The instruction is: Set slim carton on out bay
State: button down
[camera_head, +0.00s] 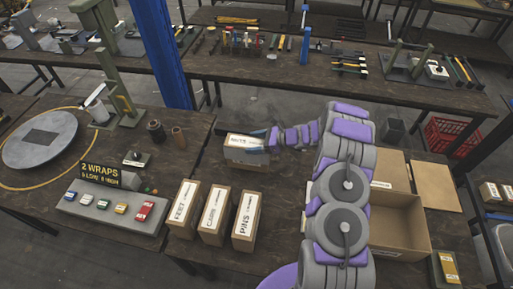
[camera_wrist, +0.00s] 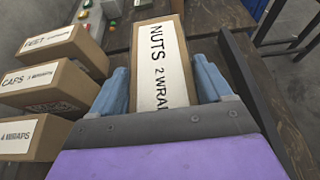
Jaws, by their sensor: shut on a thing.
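A brown slim carton (camera_head: 246,155) with a white top label is at the far edge of the near table in the head view. In the wrist view the carton (camera_wrist: 160,60) reads "NUTS 2 WRA...", the rest being hidden by my gripper. My gripper (camera_wrist: 167,80) has its blue fingers on both sides of the carton and is shut on it. In the head view my gripper (camera_head: 267,140) reaches it from the right. I cannot tell whether the carton touches the table. No out bay is marked legibly in either view.
Cartons labelled CAPS (camera_head: 215,218) and PINS (camera_head: 246,222) stand in a row with another at left. A button panel (camera_head: 110,212) has a "2 WRAPS" sign (camera_head: 100,173). A round turntable (camera_head: 40,140) is at left. An open box (camera_head: 400,225) sits right of my arm.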

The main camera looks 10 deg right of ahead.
jog(key=shift+w+d, duration=0.1)
jog(key=shift+d, duration=0.25)
jog(key=shift+d+f, duration=0.1)
jog(key=shift+f, duration=0.15)
notch_tip(320, 180, down, 3)
jog(key=shift+b, duration=0.3)
grip_release()
jog(key=shift+f, duration=0.1)
